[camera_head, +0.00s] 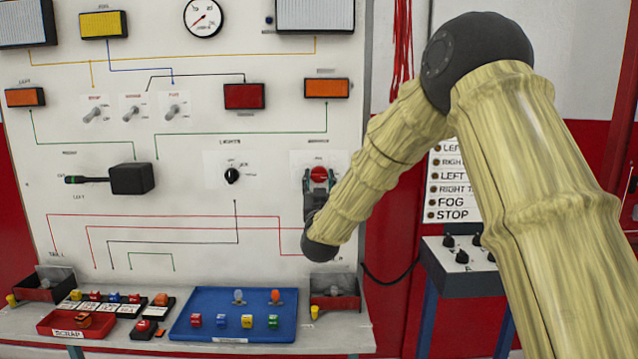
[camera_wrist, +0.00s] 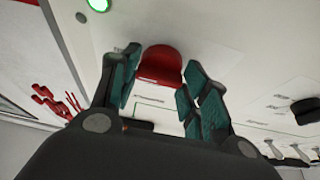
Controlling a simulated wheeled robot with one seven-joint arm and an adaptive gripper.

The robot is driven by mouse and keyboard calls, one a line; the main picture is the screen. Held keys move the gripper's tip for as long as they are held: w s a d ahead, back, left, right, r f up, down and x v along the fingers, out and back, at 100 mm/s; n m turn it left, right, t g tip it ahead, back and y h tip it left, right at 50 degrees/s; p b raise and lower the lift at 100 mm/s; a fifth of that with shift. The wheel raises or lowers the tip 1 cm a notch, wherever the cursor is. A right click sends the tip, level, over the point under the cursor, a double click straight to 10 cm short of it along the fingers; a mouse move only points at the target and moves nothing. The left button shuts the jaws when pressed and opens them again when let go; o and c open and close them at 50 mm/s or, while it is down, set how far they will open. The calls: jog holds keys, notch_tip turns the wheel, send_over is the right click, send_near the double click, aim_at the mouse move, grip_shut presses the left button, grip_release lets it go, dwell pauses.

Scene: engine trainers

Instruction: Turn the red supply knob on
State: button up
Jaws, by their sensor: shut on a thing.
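The red supply knob (camera_head: 319,173) is on the right side of the white wiring panel, in front of my arm's end. In the wrist view the red knob (camera_wrist: 161,62) sits between the two teal-padded fingers. My gripper (camera_head: 318,183) is at the panel, shut on the knob with a finger on each side. The wrist view shows my gripper (camera_wrist: 160,76) from behind. The knob's pointer and the marks round it are too small or hidden to read.
A lit green lamp (camera_wrist: 98,4) shows near the knob. Black rotary switch (camera_head: 232,175) and toggle switches (camera_head: 133,113) are to the left. Below, a blue tray (camera_head: 185,327) and red bins crowd the bench. A grey control box (camera_head: 462,284) stands right.

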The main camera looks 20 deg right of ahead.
jog(key=o, duration=1)
jog(key=v, duration=1.2)
